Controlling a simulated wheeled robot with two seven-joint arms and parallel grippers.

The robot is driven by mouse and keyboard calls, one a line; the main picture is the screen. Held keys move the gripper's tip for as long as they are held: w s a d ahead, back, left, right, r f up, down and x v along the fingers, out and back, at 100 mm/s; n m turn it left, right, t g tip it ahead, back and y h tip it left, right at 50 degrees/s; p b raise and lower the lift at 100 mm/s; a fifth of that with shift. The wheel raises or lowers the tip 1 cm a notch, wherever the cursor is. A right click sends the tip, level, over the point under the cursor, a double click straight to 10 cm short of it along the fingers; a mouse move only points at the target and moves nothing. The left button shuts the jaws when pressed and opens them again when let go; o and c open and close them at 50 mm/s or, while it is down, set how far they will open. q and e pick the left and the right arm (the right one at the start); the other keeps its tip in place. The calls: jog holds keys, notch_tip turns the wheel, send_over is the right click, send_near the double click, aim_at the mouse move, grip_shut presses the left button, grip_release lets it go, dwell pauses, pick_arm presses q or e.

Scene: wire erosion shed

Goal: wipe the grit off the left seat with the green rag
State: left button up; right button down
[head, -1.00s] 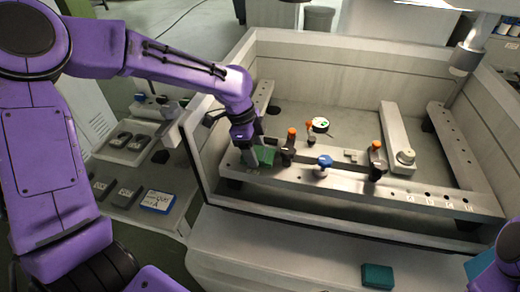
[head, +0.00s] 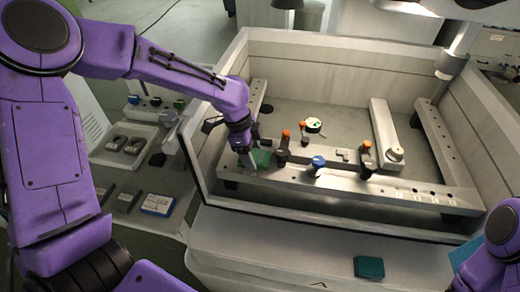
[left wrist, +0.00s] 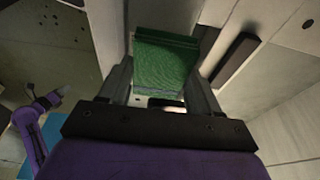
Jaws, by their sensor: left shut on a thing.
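My left gripper (head: 250,162) is shut on the green rag (head: 261,158) at the left end of the front pale metal rail (head: 350,186) in the machine tank. The rag looks low over the rail or on it; I cannot tell whether it touches. In the left wrist view, the rag (left wrist: 165,62) sits between the two fingers (left wrist: 160,92). The left seat is not clearly distinguishable, and I can make out no grit; the rag and fingers cover that part of the rail. Of my right arm, only a purple link shows at the lower right.
The tank wall (head: 188,150) rises to the left. A teal block (head: 369,267) lies on the front ledge. A blue-edged box (head: 158,204) is on the side bench.

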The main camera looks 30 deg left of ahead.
aim_at(254, 153)
pick_arm(q)
jog(key=shift+a, duration=0.4)
jog(key=shift+d, duration=0.1)
jog(key=r+p, duration=0.2)
jog(key=p, duration=0.1)
jog(key=r+p, duration=0.1)
jog(key=r, duration=0.1)
jog(key=shift+w, duration=0.35)
jog(key=shift+r, duration=0.65)
jog(key=shift+s+a+r, duration=0.2)
jog(key=shift+a+r, duration=0.05)
jog(key=shift+r, duration=0.05)
jog(key=shift+s+a, duration=0.3)
jog(key=shift+s, duration=0.1)
jog(key=shift+w+d+r, duration=0.1)
jog(key=shift+d+r, duration=0.1)
jog(key=shift+w+a+r, duration=0.1)
jog(key=shift+w+r, duration=0.05)
jog(key=shift+r, duration=1.15)
